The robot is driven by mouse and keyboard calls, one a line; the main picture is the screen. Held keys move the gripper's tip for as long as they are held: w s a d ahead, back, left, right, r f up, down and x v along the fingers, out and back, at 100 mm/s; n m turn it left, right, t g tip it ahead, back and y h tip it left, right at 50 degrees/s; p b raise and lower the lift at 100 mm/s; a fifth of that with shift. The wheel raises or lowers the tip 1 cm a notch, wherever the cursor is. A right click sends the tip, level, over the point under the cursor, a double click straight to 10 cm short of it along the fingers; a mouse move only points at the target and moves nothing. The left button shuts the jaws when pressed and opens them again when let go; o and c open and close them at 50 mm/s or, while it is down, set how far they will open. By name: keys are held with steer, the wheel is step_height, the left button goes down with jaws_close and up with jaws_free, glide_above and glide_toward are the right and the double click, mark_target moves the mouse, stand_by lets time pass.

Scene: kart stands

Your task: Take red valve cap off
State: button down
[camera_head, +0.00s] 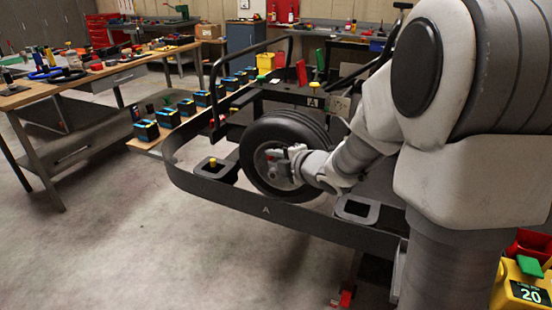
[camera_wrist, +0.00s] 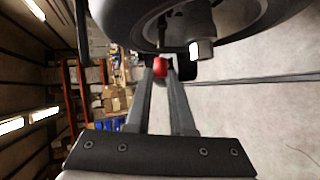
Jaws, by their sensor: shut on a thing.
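The red valve cap (camera_wrist: 160,66) shows in the wrist view between the fingertips of my gripper (camera_wrist: 165,68). My gripper is shut on it, close to the wheel. The black tyre (camera_wrist: 240,15) with its pale rim fills the top of the wrist view. In the head view the wheel (camera_head: 256,135) stands upright in the kart frame. My gripper (camera_head: 280,160) is in front of its hub there and hides part of the rim. I cannot tell whether the cap still sits on the valve stem.
The dark kart frame (camera_head: 255,207) surrounds the wheel. Several blue-and-black boxes (camera_head: 187,107) stand in a row behind it. A workbench (camera_head: 100,72) with tools is at the left. A yellow box (camera_head: 520,290) is at the lower right. The floor at the front left is clear.

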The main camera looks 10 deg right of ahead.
steer(key=shift+s+a+r+b, duration=0.2)
steer(key=shift+s+a, duration=0.2)
steer(key=shift+s, duration=0.15)
steer(key=shift+s+a+r+b, duration=0.1)
steer(key=shift+s+a+b, duration=0.1)
steer(key=shift+s+a, duration=0.3)
steer(key=shift+s, duration=0.15)
